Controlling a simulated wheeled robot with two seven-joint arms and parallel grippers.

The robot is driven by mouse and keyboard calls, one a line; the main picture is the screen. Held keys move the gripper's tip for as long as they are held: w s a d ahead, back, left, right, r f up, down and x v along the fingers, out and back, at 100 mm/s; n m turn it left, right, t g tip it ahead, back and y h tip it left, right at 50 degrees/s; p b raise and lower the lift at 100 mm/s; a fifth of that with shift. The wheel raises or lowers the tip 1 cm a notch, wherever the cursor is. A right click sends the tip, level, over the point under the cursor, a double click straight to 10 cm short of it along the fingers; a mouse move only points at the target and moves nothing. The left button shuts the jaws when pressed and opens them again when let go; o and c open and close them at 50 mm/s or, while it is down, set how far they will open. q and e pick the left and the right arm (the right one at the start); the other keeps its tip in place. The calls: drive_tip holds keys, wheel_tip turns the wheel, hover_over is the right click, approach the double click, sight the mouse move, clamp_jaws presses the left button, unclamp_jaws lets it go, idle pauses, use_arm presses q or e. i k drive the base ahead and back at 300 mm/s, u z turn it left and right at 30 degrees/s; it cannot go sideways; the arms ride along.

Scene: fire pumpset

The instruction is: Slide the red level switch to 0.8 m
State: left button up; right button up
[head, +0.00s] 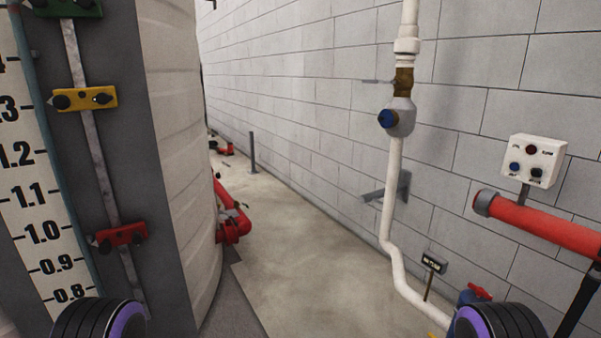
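The red level switch (120,236) is clamped on a grey vertical rail (98,165) on the dark panel at the left. Its left tip points to the scale between the 0.9 and 1.0 marks, nearer 1.0. The white scale (28,190) with black numbers stands left of the rail; 0.8 is its lowest readable number, near the bottom of the view. A yellow switch (85,99) and a green switch (65,6) sit higher on the same rail. Neither of my grippers is in view; only rounded black and purple parts of my arms show at the bottom edge.
A pale ribbed tank (180,130) stands right of the panel. Red pipework (232,220) lies behind it. A white pipe (392,190) and a red pipe (545,225) with a white control box (525,160) are at the right wall. The concrete floor (300,270) between is clear.

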sight(106, 239)
drive_tip(key=z, duration=0.55)
drive_tip(key=k, duration=1.3)
drive_tip(key=u, duration=0.1)
drive_tip(key=i, duration=0.5)
drive_tip(key=u, duration=0.75)
drive_tip(key=i, duration=0.9)
drive_tip(key=z, duration=0.3)
